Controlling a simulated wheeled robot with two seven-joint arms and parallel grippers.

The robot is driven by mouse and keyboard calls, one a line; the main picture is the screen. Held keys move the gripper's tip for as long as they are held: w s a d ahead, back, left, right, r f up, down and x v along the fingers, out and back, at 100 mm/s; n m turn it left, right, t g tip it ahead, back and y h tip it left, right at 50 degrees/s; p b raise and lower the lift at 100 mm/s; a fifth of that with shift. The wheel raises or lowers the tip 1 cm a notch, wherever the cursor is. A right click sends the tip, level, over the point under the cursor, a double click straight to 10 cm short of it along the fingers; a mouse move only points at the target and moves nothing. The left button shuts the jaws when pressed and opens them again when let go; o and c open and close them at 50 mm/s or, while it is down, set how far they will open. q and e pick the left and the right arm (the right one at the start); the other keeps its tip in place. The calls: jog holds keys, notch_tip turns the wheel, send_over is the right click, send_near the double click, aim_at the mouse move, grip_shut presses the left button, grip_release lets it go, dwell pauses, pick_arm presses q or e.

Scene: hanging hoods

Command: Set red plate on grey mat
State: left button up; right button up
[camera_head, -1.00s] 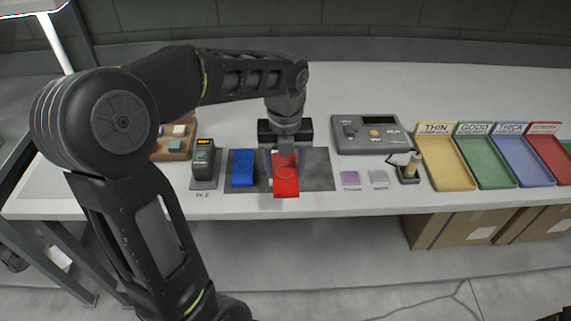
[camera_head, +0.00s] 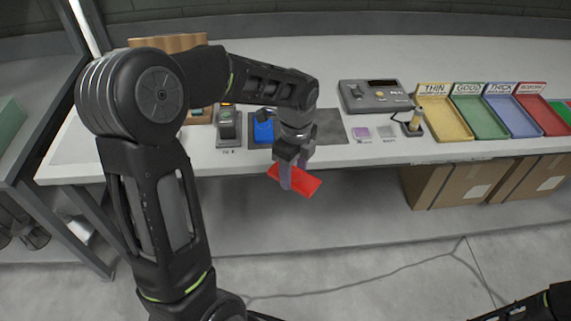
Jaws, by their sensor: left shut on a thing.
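The red plate (camera_head: 300,182) is a flat red slab, tilted, in front of the table's front edge. My left gripper (camera_head: 287,178) is shut on it, with a finger across its face. The dark grey mat (camera_head: 328,127) lies on the table behind the gripper, partly hidden by my left wrist. A blue plate (camera_head: 263,132) lies on the mat's left part. My right gripper is not in view; only a dark piece of my own body shows at the bottom right.
A small device (camera_head: 227,125) stands left of the mat. A grey control box (camera_head: 375,96) is behind right, with purple (camera_head: 360,133) and grey (camera_head: 386,132) squares nearer. Coloured trays (camera_head: 445,118) line the right side. Cardboard boxes (camera_head: 440,185) stand under the table.

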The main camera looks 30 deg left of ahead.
pick_arm(q)
jog(key=w+d+f+n, duration=0.1)
jog(key=d+f+n, duration=0.3)
jog(key=n, duration=0.5)
jog(key=w+d+f+n, duration=0.1)
jog(key=d+f+n, duration=0.4)
jog(key=f+n, duration=0.4)
jog(key=shift+w+f+n, duration=0.3)
